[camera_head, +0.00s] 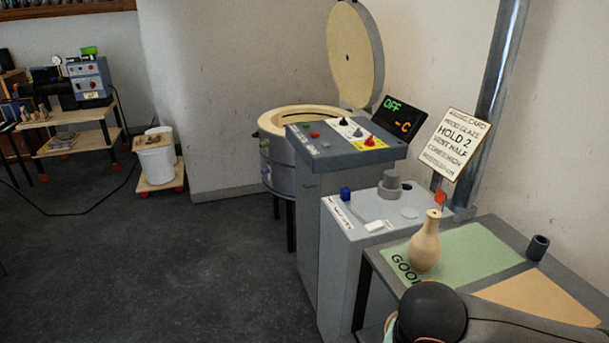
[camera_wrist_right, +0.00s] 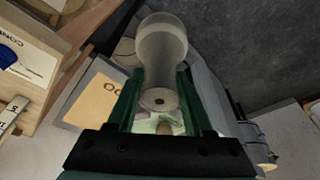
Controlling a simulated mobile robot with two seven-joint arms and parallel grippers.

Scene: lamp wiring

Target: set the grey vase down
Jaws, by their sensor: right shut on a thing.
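The grey vase (camera_wrist_right: 162,45) shows in the right wrist view, between the two green fingers of my right gripper (camera_wrist_right: 160,88). The gripper is shut on its narrow part. A round grey end with a small dark hole faces the camera, and the wider body points away. I cannot tell from this view whether the vase touches a surface. The grey vase does not show in the head view, where only part of my right arm appears at the bottom right. My left gripper is in neither view.
A tan vase (camera_head: 425,243) stands on a green mat (camera_head: 474,250) marked GOO at the table's left. A tan mat (camera_head: 540,296) and a dark cup (camera_head: 538,247) are to its right. A card reading HOLD 2 (camera_head: 458,142) stands behind. A kiln (camera_head: 275,125) stands open further back.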

